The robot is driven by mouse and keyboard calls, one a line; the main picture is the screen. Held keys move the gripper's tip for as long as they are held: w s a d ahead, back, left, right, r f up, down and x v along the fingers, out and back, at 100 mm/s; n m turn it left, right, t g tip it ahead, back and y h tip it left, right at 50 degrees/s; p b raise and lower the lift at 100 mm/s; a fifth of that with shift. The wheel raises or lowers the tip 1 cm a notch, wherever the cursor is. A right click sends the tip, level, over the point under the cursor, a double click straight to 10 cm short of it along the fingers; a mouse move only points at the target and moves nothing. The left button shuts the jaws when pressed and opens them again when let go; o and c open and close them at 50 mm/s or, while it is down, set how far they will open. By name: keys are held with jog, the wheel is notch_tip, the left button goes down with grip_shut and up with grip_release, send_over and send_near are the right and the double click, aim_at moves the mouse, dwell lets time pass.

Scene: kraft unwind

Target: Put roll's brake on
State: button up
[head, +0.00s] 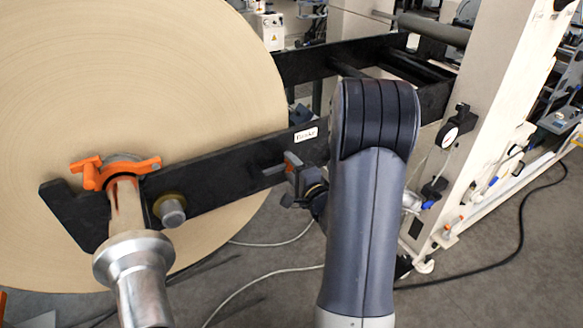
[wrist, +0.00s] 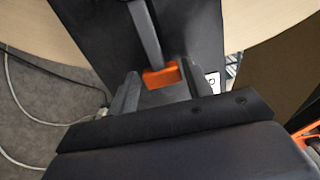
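The brake lever is a grey bar with an orange end (wrist: 162,76), seen in the wrist view against the black support arm (wrist: 95,35). In the head view the grey lever bar (head: 273,171) shows in front of the black arm, below a white label (head: 306,134). My gripper (wrist: 163,90) has its two dark fingers on either side of the orange end, with gaps showing at both sides. In the head view my gripper (head: 296,180) is partly hidden behind my own arm. The kraft roll (head: 190,70) fills the left.
An orange clamp (head: 115,170) sits over the roll's metal shaft (head: 135,255) at the left end of the black arm. Cables lie on the grey floor (head: 260,300).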

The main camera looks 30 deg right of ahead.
jog(key=shift+o, duration=0.9)
jog(key=s+b, duration=0.1)
jog(key=s, duration=0.9)
jog(key=shift+s+d, duration=0.15)
jog(key=shift+s, duration=0.25)
jog(key=shift+w, duration=0.1)
jog(key=w, duration=0.5)
jog(key=w+p, duration=0.1)
jog(key=w, duration=0.4)
jog(key=shift+w+a+r, duration=0.1)
jog(key=shift+w+a, duration=0.05)
jog(key=shift+a, duration=0.05)
jog(key=shift+w+r, duration=0.15)
jog(key=shift+w, duration=0.1)
jog(key=shift+s+r+n+p, duration=0.1)
jog(key=shift+r+n+p, duration=0.1)
jog(key=shift+n+p, duration=0.25)
